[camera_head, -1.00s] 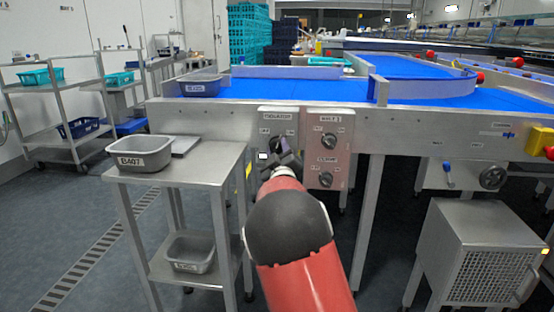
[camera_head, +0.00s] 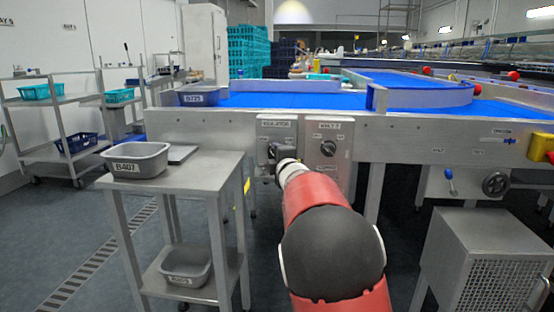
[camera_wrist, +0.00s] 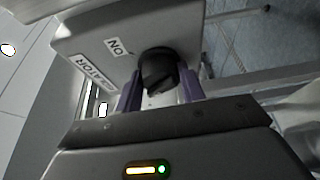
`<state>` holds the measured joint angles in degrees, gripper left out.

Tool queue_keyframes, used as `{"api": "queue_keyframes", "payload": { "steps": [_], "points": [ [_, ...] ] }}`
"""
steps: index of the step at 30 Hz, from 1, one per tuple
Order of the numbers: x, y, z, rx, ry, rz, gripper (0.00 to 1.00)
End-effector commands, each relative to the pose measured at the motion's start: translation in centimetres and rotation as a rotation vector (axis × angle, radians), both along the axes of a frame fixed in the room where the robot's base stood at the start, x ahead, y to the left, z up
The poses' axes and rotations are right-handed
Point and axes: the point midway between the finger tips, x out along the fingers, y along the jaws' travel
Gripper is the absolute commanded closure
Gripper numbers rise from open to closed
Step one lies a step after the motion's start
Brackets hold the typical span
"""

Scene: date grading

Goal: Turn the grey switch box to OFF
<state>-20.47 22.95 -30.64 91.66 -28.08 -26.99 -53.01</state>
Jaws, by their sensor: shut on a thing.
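The grey switch box (camera_head: 277,126) is fixed to the front of the conveyor frame, left of a second, pinkish box. In the wrist view the grey box (camera_wrist: 115,48) shows tilted, with an ON label and part of a longer label. Its black rotary knob (camera_wrist: 157,68) stands out between the two purple fingers of my gripper (camera_wrist: 160,92), which is shut on it. In the head view my arm covers most of the knob and the lower part of the box. The OFF label and the exact knob angle cannot be made out.
A steel side table (camera_head: 205,172) with a grey bin (camera_head: 138,160) stands at left. A handwheel (camera_head: 495,184) and a steel cabinet (camera_head: 475,235) are at right.

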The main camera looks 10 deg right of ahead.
Motion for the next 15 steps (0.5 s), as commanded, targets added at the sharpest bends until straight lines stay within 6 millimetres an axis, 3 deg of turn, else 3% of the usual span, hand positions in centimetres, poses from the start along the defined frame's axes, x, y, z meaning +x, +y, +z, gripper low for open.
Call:
{"api": "queue_keyframes", "payload": {
  "steps": [15],
  "points": [
    [0.02, 0.10, 0.16, -0.191, 0.062, 0.002, 0.83]
  ]
}}
